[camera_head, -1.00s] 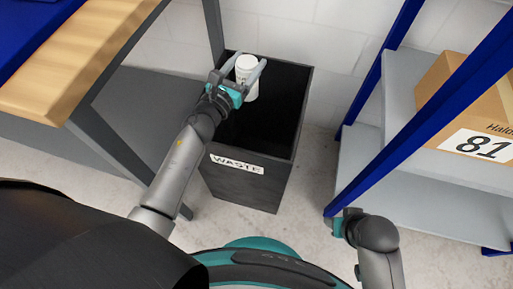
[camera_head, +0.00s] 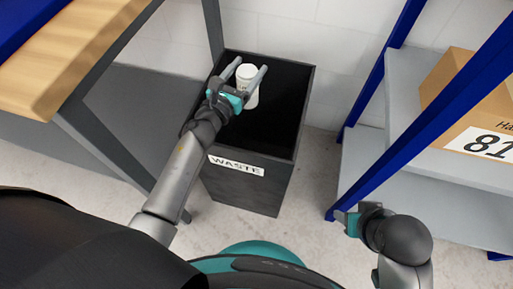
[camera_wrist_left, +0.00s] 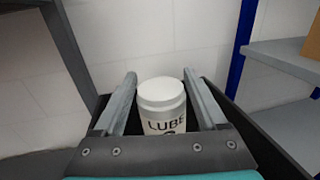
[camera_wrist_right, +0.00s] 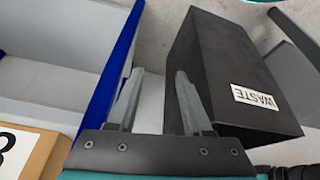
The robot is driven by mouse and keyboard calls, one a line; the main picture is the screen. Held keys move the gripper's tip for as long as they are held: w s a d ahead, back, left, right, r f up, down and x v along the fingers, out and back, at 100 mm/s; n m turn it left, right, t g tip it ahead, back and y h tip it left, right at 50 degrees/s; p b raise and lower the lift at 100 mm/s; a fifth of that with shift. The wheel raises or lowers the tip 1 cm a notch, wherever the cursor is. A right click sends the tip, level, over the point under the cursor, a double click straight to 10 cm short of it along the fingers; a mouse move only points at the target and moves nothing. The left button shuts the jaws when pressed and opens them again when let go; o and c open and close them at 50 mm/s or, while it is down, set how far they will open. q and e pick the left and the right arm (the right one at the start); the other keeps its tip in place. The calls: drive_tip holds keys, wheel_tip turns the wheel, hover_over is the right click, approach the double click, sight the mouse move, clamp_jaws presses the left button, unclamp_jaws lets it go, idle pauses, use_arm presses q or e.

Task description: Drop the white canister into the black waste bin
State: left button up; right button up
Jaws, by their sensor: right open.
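The white canister (camera_head: 247,76), with a white lid, is upright between the fingers of my left gripper (camera_head: 247,72). In the left wrist view the canister (camera_wrist_left: 162,103) shows the print "LUBE", and the fingers lie along both its sides. The black waste bin (camera_head: 240,189) stands on the floor with a white "WASTE" label. The canister appears over the back left part of the bin's opening; its height against the rim is hard to tell. My right gripper (camera_wrist_right: 155,85) is open and empty, away from the bin.
A wooden-topped bench (camera_head: 75,55) with a grey leg stands left of the bin. A blue-post shelf (camera_head: 430,195) with a cardboard box (camera_head: 470,105) marked 81 is on the right, close to my right gripper. A white wall is behind the bin.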

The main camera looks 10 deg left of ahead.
use_arm(q)
drive_tip(key=o, duration=0.4)
drive_tip(key=shift+c, duration=0.2)
drive_tip(key=shift+s, duration=0.1)
drive_tip(key=v, duration=1.5)
